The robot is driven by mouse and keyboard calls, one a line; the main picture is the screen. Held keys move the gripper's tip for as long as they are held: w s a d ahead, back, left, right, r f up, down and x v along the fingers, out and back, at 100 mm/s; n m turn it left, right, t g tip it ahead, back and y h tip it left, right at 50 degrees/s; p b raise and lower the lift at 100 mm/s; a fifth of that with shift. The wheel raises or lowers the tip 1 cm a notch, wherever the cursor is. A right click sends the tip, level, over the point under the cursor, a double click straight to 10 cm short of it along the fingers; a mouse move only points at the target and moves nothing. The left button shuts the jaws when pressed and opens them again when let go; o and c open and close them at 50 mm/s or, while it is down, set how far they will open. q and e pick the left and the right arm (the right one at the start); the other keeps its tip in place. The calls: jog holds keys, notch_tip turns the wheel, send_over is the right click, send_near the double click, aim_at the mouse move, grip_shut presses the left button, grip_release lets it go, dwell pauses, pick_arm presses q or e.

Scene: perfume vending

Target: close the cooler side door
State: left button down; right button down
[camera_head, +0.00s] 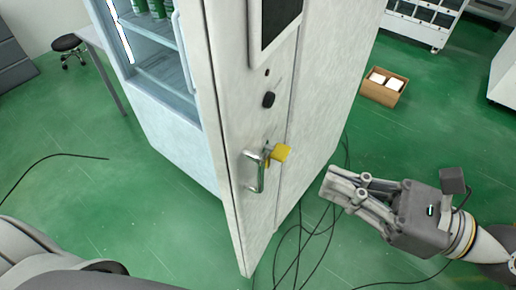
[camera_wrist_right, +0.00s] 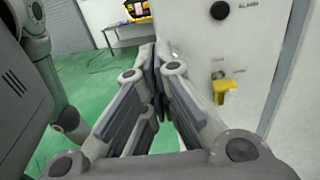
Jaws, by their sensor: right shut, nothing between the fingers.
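The cooler (camera_head: 335,75) is a tall white cabinet with a glass front at the left in the head view. Its white side door (camera_head: 232,120) carries a metal handle (camera_head: 257,172), a yellow latch piece (camera_head: 281,153) and a black knob (camera_head: 268,99). The door's lower left corner sticks out past the cabinet's front base, so it looks swung outward; how far is unclear. My right gripper (camera_head: 330,186) is shut and empty, to the right of the handle and apart from it. In the right wrist view the closed fingertips (camera_wrist_right: 157,80) are left of the yellow latch piece (camera_wrist_right: 228,90). My left gripper is not seen.
Black cables (camera_head: 310,235) lie on the green floor by the cooler's base. A cardboard box (camera_head: 383,88) stands at the back right, and white shelving (camera_head: 425,22) behind it. A stool (camera_head: 68,43) and a table (camera_head: 95,42) are at the left. The floor right of the cooler is mostly clear.

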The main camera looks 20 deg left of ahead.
jog(key=shift+a, duration=1.2)
jog(key=p, duration=0.8)
send_near(237, 142)
jog(key=a, duration=0.4)
jog(key=w+a, duration=0.1)
jog(key=a, duration=0.1)
jog(key=shift+r, duration=0.15)
jog(key=shift+w+a+f, duration=0.15)
jog(key=shift+a+f, duration=0.05)
jog(key=shift+a, duration=0.35)
